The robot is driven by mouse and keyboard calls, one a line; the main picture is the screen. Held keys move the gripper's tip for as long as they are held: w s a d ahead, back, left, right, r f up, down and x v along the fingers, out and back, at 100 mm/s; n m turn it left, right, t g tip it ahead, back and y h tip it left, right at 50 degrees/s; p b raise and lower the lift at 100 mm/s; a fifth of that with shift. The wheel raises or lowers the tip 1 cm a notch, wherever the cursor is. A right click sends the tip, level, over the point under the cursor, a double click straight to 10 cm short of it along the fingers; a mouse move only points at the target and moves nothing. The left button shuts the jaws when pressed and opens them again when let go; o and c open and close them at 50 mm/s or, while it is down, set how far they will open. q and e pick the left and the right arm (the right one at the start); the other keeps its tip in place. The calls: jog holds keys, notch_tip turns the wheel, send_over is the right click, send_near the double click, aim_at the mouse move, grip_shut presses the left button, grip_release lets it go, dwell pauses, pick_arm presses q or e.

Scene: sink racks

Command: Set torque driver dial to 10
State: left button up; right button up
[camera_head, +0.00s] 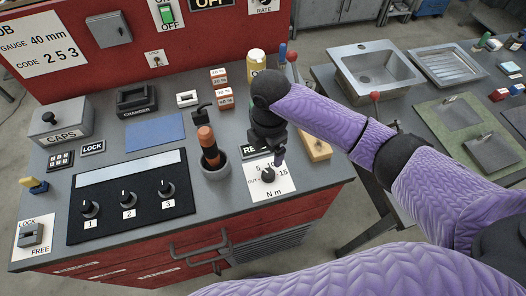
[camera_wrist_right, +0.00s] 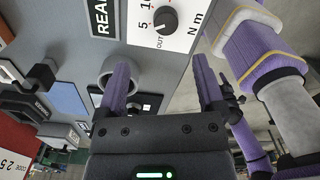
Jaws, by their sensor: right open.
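The torque driver dial (camera_head: 268,174) is a small black knob on a white plate (camera_head: 287,187) marked 5, 10, 15, OUT and N m. In the right wrist view the dial (camera_wrist_right: 165,21) shows at the top, beyond the fingertips, with its plate (camera_wrist_right: 188,40) rotated. I cannot clearly read where its pointer stands. My right gripper (camera_head: 279,152) hangs just above the plate's far side, pointing down. In the right wrist view my right gripper (camera_wrist_right: 160,70) has its two purple fingers apart, with nothing between them. It does not touch the dial. I see no left gripper clearly.
A grey cup (camera_head: 216,168) with an orange-handled driver (camera_head: 208,143) stands left of the dial. A black panel (camera_head: 128,198) with several knobs lies further left. A wooden block (camera_head: 316,148) lies right, partly behind my arm. The counter's front edge is close to the plate.

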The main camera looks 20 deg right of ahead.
aim_at(269, 173)
jog(key=f, duration=0.2)
jog(key=s+f+b, duration=0.1)
jog(key=shift+f, duration=0.35)
notch_tip(269, 173, down, 6)
jog(key=shift+r+b, duration=0.1)
jog(key=shift+b, duration=0.6)
pick_arm(q)
jog(key=f, duration=0.1)
jog(key=s+f, duration=0.1)
jog(key=shift+s+a+f, duration=0.1)
jog(key=shift+s+f, duration=0.15)
jog(key=shift+f, duration=0.05)
pick_arm(e)
jog(key=shift+c, duration=0.9)
grip_shut()
pick_arm(q)
jog(key=shift+w+a, duration=0.1)
jog(key=shift+a, duration=0.05)
jog(key=shift+r, duration=0.15)
